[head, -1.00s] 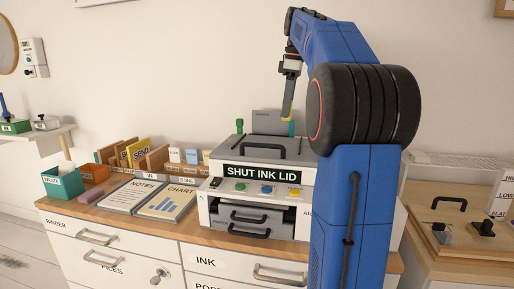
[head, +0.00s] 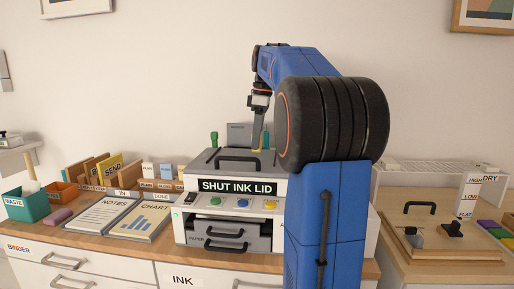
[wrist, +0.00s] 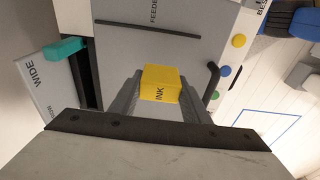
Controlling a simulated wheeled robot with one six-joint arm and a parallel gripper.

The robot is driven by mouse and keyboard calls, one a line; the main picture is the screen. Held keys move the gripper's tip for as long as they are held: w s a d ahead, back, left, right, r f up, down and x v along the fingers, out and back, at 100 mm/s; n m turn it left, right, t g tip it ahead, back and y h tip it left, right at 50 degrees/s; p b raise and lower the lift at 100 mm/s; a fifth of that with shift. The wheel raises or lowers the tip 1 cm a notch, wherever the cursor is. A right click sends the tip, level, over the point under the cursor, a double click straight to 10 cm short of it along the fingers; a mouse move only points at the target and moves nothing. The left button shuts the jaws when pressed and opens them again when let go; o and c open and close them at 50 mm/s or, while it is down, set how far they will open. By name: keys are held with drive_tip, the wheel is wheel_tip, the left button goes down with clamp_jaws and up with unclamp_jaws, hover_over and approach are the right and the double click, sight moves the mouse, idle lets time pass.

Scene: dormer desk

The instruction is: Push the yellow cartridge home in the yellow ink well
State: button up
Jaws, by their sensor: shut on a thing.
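My gripper (head: 259,128) is above the back of the printer (head: 279,240). In the wrist view my gripper (wrist: 160,98) is shut on the yellow cartridge (wrist: 160,84), a yellow block marked INK. Only a small yellow bit of the cartridge (head: 257,150) shows in the head view, low behind the lid. The grey top of the printer (wrist: 165,50) lies below it in the wrist view. The yellow ink well is not visible, so I cannot tell whether the cartridge touches or sits in it. The printer's sign (head: 238,187) reads SHUT INK LID.
A black handle (head: 237,160) stands on the printer's grey lid. A green upright piece (head: 213,138) and a teal one (head: 265,140) flank the upright feeder panel (head: 239,134). Notes (head: 103,214), a chart (head: 151,220) and bins lie left. A wooden unit (head: 440,240) stands right.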

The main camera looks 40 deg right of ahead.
drive_tip(key=shift+f, duration=1.5)
drive_tip(key=shift+f, duration=0.2)
drive_tip(key=o, duration=1)
